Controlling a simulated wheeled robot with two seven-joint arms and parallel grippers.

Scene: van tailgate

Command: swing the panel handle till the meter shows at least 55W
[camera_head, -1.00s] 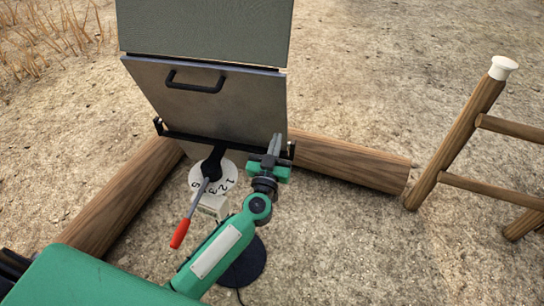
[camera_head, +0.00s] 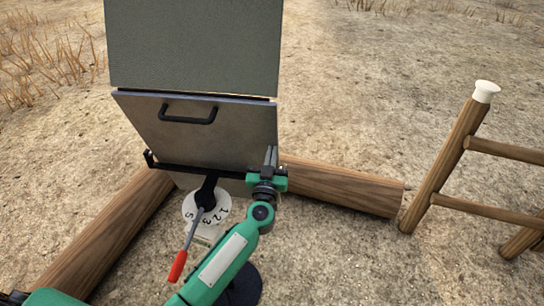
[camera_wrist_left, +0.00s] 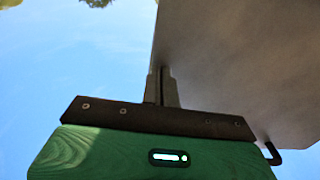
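The grey tilted panel (camera_head: 200,138) carries a black bar handle (camera_head: 188,114) near its top edge. Below it, a lever with a red grip (camera_head: 177,267) sits on a white numbered dial (camera_head: 219,202), pointing toward me. My left gripper (camera_head: 270,157) is at the panel's lower right corner, apart from the black handle. In the left wrist view its fingers (camera_wrist_left: 161,86) look closed together with nothing between them, beside the panel's underside (camera_wrist_left: 235,65). My right gripper is out of view.
A grey-green upper panel (camera_head: 193,45) stands behind. Logs lie on the ground at left (camera_head: 105,232) and right (camera_head: 340,186). A wooden frame with a white-capped post (camera_head: 440,155) stands at right. Open sandy ground lies between.

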